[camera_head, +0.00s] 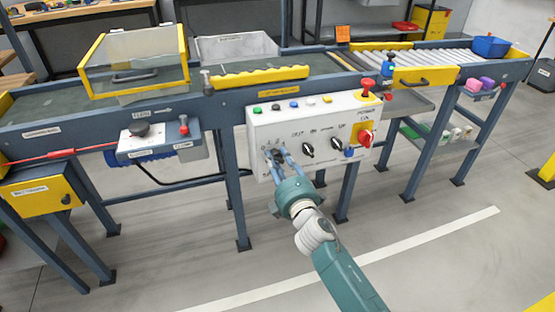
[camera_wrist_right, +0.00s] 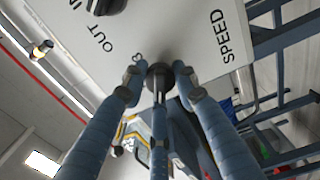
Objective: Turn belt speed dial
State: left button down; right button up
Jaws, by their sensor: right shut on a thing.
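The white control panel (camera_head: 320,112) is mounted on the front of the conveyor. My right gripper (camera_head: 276,158) is at the panel's lower left, with its blue fingers shut on the belt speed dial. In the right wrist view, the dark dial (camera_wrist_right: 160,70) sits between the fingertips of my right gripper (camera_wrist_right: 158,84), close to the panel face. The word SPEED is printed to its right and OUT to its left. The fingers hide much of the dial in the head view, so its pointer setting is unclear. My left gripper is not in view.
Two black selector knobs (camera_head: 308,149) and a red rotary switch (camera_head: 366,136) are right of the dial. Several push buttons line the panel's top, with a red mushroom button (camera_head: 367,84) at its upper right. Conveyor legs stand below; the floor in front is open.

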jog(key=shift+d+f, duration=0.25)
jog(key=shift+d, duration=0.05)
jog(key=o, duration=1.1)
jog(key=shift+o, duration=0.2)
jog(key=shift+r, duration=0.1)
jog(key=v, duration=1.2)
